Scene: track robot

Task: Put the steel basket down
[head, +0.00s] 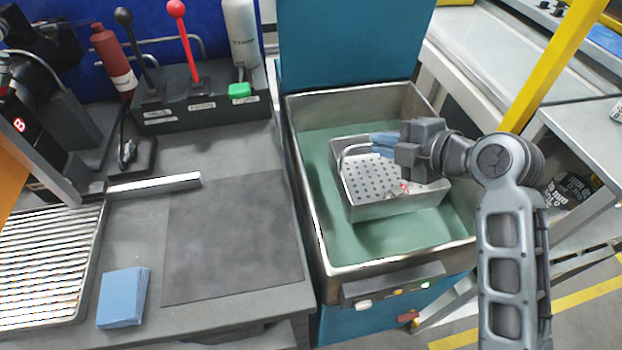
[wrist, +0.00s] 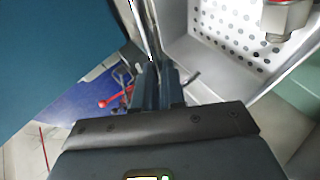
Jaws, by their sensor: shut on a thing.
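The steel basket (head: 395,208) is a rectangular open box with a perforated floor and a bent rod handle. In the head view it sits within the outline of the steel tank (head: 312,220), over green liquid (head: 385,240). I cannot tell whether it touches the liquid or the tank's bottom. In the wrist view the basket (wrist: 213,62) is at the upper right, beside my gripper's fingers (wrist: 158,85). A small metal part (wrist: 287,18) lies in the basket, partly cut off.
A teal lid (head: 350,40) stands upright behind the tank. Left of it is a bench with a dark mat (head: 235,235), a blue block (head: 123,297), a ribbed tray (head: 50,260) and a lever box (head: 200,105). The mat is bare. A yellow post (head: 550,65) rises at right.

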